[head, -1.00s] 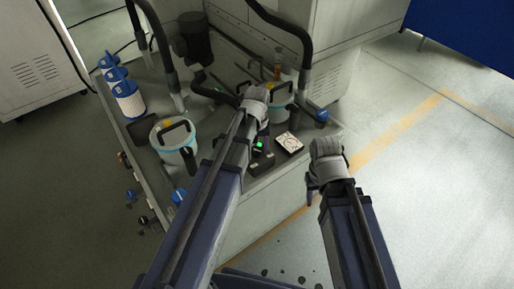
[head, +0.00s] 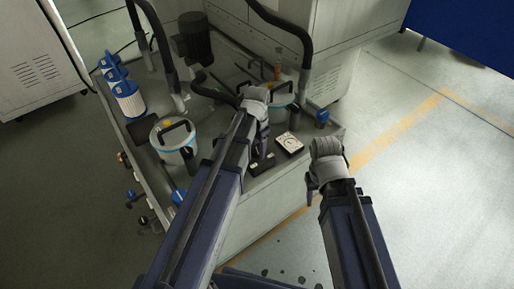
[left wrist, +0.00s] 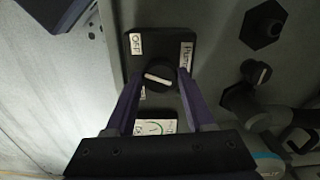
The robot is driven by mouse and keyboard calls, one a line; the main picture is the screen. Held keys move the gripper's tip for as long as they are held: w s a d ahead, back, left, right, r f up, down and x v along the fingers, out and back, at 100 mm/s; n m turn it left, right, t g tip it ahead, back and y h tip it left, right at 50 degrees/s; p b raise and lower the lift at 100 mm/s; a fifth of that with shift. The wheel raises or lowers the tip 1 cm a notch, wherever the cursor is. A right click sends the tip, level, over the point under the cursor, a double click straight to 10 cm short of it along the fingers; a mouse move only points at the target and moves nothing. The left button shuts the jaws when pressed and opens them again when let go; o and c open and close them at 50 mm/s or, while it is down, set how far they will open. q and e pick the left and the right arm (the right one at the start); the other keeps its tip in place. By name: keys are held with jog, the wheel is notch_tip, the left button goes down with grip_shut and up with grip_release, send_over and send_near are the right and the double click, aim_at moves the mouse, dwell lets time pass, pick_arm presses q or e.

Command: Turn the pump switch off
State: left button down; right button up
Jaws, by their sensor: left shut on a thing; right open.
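The black pump switch box (left wrist: 153,50) lies below my left gripper in the left wrist view. Its "OFF" label (left wrist: 135,43) is at the upper left and its "PUMP" label (left wrist: 186,57) at the right. The round black knob (left wrist: 160,77) has a white pointer lying nearly crosswise, slightly tilted. My left gripper (left wrist: 159,80) is shut on the knob, one finger on each side. In the head view the box (head: 262,164) shows partly beneath my left gripper (head: 262,149); no green light shows on it. My right gripper (head: 312,187) is open and empty, right of the bench.
A white dial gauge (head: 289,143) lies right of the switch box. Two lidded canisters, one in front at left (head: 172,145), and blue-capped filters (head: 129,102) stand on the bench. Black hoses rise behind. The floor at right is clear.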

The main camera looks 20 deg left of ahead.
aim_at(257, 150)
pick_arm(q)
jog(key=shift+m, duration=0.9)
jog(key=shift+c, duration=1.3)
grip_release()
jog(key=shift+r, duration=0.1)
notch_tip(257, 150, up, 8)
jog(key=p, duration=0.8)
jog(key=shift+f, duration=0.2)
